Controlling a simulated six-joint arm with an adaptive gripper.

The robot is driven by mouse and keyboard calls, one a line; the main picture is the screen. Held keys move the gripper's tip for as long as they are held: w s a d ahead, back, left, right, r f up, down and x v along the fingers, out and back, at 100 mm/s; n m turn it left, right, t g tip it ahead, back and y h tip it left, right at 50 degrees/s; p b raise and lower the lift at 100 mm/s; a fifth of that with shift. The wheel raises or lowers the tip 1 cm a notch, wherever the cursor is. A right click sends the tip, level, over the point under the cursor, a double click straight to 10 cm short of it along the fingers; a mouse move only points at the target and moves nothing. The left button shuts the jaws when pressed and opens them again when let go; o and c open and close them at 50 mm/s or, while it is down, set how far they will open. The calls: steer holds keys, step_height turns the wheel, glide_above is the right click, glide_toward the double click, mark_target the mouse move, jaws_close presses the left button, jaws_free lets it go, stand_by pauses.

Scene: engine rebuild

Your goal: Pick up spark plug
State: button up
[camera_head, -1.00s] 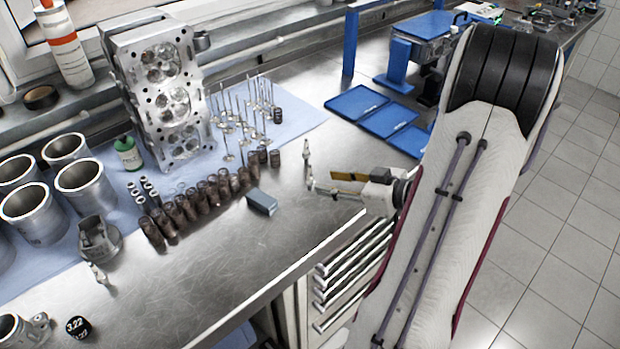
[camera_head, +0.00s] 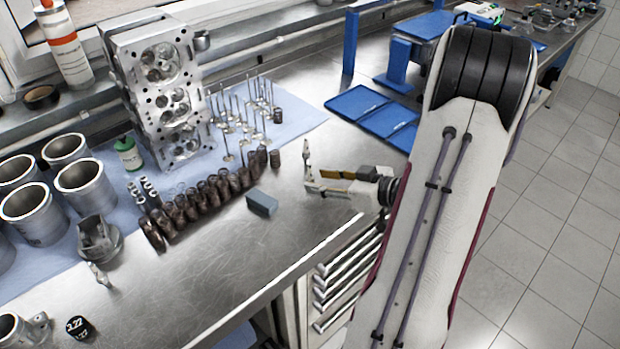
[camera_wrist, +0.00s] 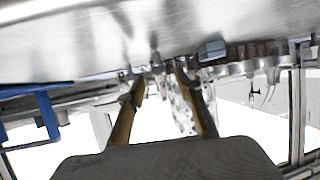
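A small pale spark plug (camera_head: 307,154) stands upright on the metal bench, right of the row of dark cylinders, in the head view. A second similar plug (camera_head: 99,274) is at the bench's front left. My gripper (camera_head: 313,181) is low over the bench, right beside the first plug, with its fingers pointing left. In the wrist view, which looks upside down, my gripper (camera_wrist: 160,78) has its two fingers apart. A small shape (camera_wrist: 156,62) shows between the tips, probably the plug; contact cannot be told.
A grey-blue block (camera_head: 262,202) lies left of my gripper. Dark cylinders (camera_head: 190,203) stand in a row further left. Thin valves (camera_head: 245,115) stand behind on the blue mat. Blue trays (camera_head: 357,102) lie at the back right. The bench front is largely clear.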

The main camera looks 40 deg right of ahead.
mark_target(312, 179)
steer(key=shift+x, duration=2.15)
steer(key=shift+f, duration=0.1)
jaws_close()
